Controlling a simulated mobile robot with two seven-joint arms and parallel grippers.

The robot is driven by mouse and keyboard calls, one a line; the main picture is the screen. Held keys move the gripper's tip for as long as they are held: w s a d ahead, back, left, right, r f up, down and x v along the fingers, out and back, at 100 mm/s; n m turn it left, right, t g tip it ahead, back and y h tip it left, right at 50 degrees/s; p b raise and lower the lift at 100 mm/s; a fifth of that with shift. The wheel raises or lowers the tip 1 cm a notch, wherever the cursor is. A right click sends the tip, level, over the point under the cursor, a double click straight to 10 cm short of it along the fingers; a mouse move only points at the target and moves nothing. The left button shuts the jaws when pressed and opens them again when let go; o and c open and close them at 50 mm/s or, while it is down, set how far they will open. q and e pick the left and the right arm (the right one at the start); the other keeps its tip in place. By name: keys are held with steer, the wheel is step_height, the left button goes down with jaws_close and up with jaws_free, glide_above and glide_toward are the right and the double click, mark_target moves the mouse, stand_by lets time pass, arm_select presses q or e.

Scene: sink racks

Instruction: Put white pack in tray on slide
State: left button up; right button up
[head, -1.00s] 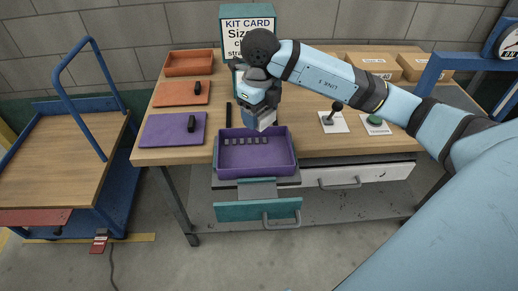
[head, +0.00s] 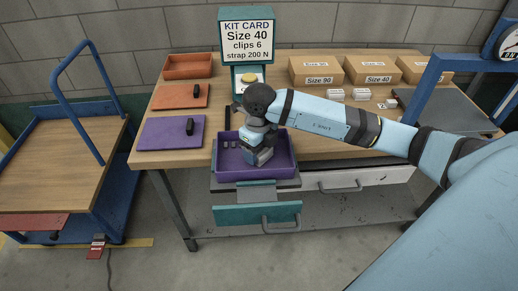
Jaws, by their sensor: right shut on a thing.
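The purple tray (head: 283,172) sits on the slide at the table's front edge, with small grey clips (head: 228,145) in its back left part. My right gripper (head: 259,158) points down inside the tray, near its middle. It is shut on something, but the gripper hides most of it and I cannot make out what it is. Two white packs (head: 335,94) (head: 361,94) lie on the table in front of the cardboard boxes. My left gripper is not in view.
The kit card (head: 247,34) reads size 40, clips 6, strap 200 N. Several cardboard boxes (head: 315,70) stand at the back. A blue-railed cart (head: 65,155) stands left.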

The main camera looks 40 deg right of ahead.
steer(key=shift+f, duration=0.1)
steer(key=shift+f, duration=0.15)
steer(key=o, duration=0.9)
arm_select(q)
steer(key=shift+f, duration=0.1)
arm_select(e)
steer(key=shift+o, duration=0.2)
arm_select(q)
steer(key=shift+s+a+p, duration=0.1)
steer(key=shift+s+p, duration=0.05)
steer(key=shift+p, duration=0.5)
arm_select(e)
step_height(320, 180, up, 13)
steer(key=shift+f, duration=0.2)
